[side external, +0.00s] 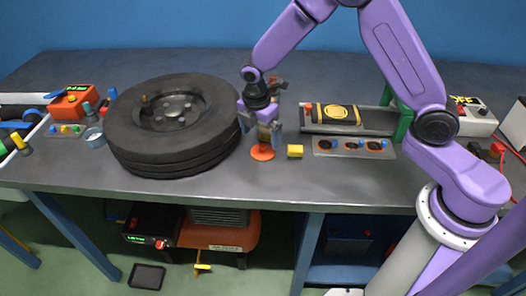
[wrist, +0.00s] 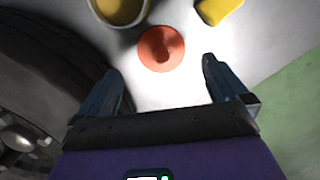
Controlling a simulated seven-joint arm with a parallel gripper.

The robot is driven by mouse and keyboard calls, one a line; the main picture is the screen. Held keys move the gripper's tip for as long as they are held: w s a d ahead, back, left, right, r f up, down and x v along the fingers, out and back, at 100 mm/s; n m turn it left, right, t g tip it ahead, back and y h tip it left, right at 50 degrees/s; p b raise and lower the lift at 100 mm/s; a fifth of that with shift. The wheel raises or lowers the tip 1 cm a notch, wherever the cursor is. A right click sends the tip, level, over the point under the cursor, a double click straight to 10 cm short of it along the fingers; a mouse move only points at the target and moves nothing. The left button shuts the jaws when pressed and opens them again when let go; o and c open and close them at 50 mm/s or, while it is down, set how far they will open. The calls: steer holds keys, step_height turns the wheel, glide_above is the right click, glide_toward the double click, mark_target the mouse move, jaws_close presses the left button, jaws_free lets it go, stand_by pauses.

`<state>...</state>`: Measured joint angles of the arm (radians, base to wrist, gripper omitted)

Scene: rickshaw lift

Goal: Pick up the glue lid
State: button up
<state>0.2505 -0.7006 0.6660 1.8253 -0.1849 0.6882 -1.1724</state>
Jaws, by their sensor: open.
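The glue lid looks to be the orange-red round piece with a raised centre (side external: 263,152), lying on the table just right of the tire. In the wrist view the same orange lid (wrist: 161,48) lies ahead of the fingers, roughly centred between them. My gripper (side external: 262,128) points down above the lid and is open. In the wrist view my gripper (wrist: 165,88) has its two dark fingers apart with nothing between them. A yellowish round container (wrist: 120,10), perhaps the glue pot, is partly cut off at the top of the wrist view.
A small yellow block (side external: 295,151) lies just right of the lid. A grey panel with round sockets (side external: 353,146) is further right. The table's front edge (side external: 270,202) is near, with bare surface before the lid.

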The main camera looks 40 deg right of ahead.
mark_target(262, 145)
steer(key=shift+d+f, duration=0.2)
steer(key=shift+f, duration=1.1)
steer(key=shift+d+f, duration=0.15)
steer(key=shift+f, duration=1.15)
steer(key=c, duration=1)
